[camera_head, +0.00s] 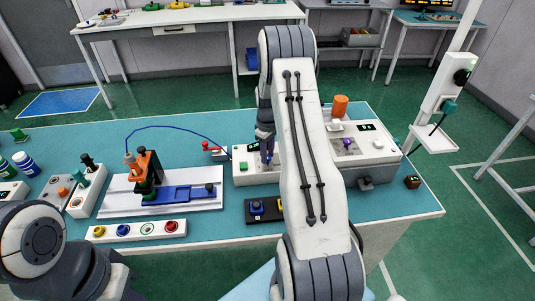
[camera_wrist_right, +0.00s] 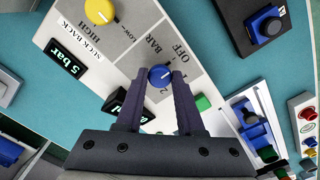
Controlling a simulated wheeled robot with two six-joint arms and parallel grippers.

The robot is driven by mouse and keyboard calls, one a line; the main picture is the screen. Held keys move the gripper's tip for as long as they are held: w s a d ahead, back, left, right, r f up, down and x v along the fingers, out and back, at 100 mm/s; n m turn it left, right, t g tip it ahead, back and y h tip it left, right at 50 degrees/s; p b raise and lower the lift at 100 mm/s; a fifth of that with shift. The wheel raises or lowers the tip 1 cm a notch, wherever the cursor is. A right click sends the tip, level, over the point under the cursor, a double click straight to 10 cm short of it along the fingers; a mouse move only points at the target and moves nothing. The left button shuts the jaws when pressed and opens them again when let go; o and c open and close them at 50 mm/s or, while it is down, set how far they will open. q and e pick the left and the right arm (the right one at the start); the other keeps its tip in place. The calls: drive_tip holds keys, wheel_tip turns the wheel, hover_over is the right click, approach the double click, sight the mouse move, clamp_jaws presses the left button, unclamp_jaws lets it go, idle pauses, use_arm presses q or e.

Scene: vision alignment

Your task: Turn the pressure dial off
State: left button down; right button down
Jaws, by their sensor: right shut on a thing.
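The blue pressure dial (camera_wrist_right: 160,75) is on a white and grey control box (camera_wrist_right: 205,85), beside printed BAR and OFF labels, in the right wrist view. A white line shows on its face. My right gripper (camera_wrist_right: 159,78) is shut on the dial, one dark finger on each side. In the head view the right gripper (camera_head: 266,150) points down at the box (camera_head: 243,178), and my arm hides much of it. A small display (camera_wrist_right: 128,103) near the dial is partly hidden by a finger. My left arm shows at the lower left, its gripper out of view.
A green button (camera_wrist_right: 202,102) is close to the fingers. A black unit with a blue knob (camera_head: 257,207) stands in front. An orange cylinder (camera_head: 340,105) stands behind.

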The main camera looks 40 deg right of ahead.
drive_tip(key=c, duration=0.5)
unclamp_jaws()
drive_tip(key=shift+w, duration=0.1)
drive_tip(key=shift+r, duration=0.15)
wheel_tip(320, 180, up, 10)
drive_tip(key=shift+r+b, duration=0.15)
drive_tip(key=shift+b, duration=0.75)
